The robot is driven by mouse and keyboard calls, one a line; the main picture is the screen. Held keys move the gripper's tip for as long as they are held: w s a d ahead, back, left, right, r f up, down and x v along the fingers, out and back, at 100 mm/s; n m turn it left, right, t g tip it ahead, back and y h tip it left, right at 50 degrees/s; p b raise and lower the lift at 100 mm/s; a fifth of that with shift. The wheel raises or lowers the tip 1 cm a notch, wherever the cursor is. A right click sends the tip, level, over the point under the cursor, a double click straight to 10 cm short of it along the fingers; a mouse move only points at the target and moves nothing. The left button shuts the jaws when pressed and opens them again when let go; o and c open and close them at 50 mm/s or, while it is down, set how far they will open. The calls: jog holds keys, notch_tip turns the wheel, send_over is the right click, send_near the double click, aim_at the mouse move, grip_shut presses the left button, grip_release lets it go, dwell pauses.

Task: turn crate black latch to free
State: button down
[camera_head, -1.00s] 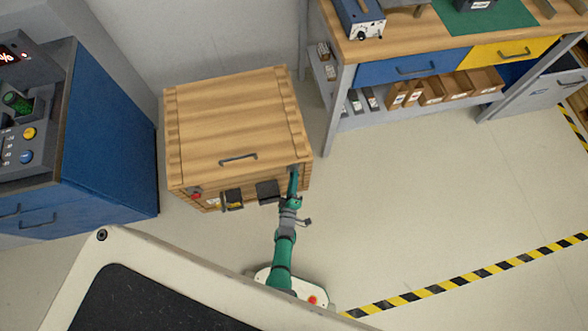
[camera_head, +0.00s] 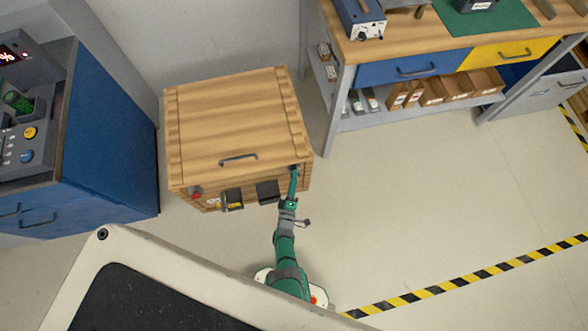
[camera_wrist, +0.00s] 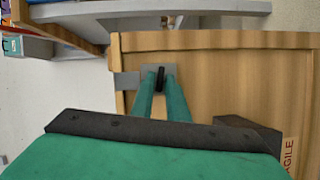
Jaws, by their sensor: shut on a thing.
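The wooden crate (camera_head: 225,125) stands on the floor with its lid down. In the wrist view, the black latch (camera_wrist: 160,78) is a dark upright bar on a grey plate (camera_wrist: 127,81) near the crate's top edge. My gripper (camera_wrist: 162,80) has its two green fingers shut on the latch, one on each side. In the head view, my gripper (camera_head: 294,170) reaches the crate's front right corner, and the latch itself is hard to make out there.
A dark handle (camera_head: 238,158) is on the lid. A red knob (camera_head: 196,192) and two dark boxes (camera_head: 268,191) are on the crate's front. A blue cabinet (camera_head: 105,140) stands left and a workbench (camera_head: 440,40) back right. Open floor lies to the right.

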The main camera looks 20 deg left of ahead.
jog(key=shift+w+a+r, duration=0.2)
jog(key=shift+w+a, duration=0.05)
jog(key=shift+w, duration=0.05)
jog(key=c, duration=2)
grip_release()
jog(key=shift+o, duration=0.7)
jog(key=shift+d, duration=0.1)
jog(key=shift+s+f, duration=0.1)
jog(key=shift+s, duration=0.05)
jog(key=shift+d, duration=0.1)
jog(key=v, duration=1)
jog(key=shift+s, duration=0.3)
